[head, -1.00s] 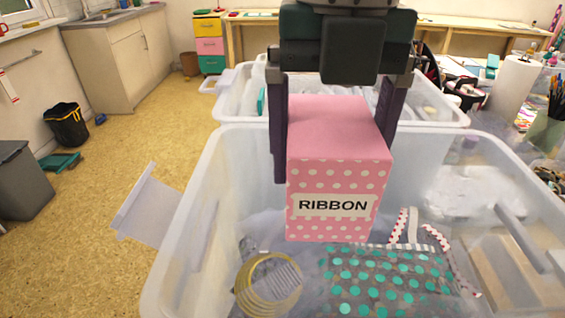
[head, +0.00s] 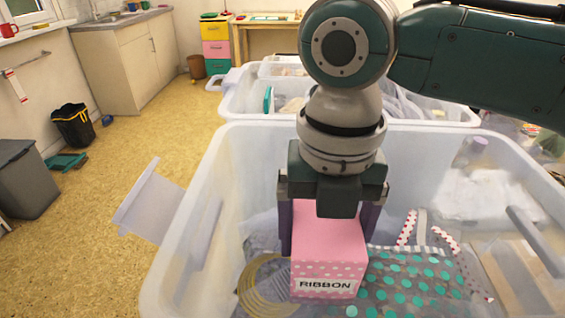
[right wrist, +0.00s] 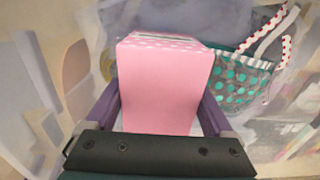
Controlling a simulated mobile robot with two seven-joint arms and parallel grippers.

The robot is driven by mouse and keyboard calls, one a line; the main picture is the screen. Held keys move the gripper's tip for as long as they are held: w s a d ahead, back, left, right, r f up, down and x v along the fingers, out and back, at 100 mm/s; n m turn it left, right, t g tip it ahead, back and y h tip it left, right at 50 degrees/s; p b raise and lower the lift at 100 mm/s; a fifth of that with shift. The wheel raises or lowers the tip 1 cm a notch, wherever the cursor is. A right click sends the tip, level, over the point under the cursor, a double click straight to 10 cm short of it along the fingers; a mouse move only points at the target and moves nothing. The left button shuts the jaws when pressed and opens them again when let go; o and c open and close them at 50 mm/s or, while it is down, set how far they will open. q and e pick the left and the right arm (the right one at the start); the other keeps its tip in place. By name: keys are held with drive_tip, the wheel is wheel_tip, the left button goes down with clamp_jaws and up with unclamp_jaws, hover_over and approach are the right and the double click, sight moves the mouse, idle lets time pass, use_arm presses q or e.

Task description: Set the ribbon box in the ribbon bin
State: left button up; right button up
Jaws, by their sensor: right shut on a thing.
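The pink ribbon box (head: 328,262), with white dots and a RIBBON label, is inside the clear plastic bin (head: 180,240) in the head view. My right gripper (head: 330,225) comes from above and is shut on the box, one finger on each side. The box also shows in the right wrist view (right wrist: 160,85) between the purple fingers (right wrist: 158,112). It is low in the bin, by the dotted bag; I cannot tell whether its underside touches the bottom. My left gripper is not in view.
A second clear bin (head: 240,105) stands behind.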

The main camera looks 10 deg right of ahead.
drive_tip(key=shift+f, duration=0.15)
drive_tip(key=o, duration=1.3)
wheel_tip(320, 180, up, 11)
drive_tip(key=shift+r+p, duration=0.15)
drive_tip(key=shift+p, duration=0.5)
drive_tip(key=shift+r, duration=0.55)
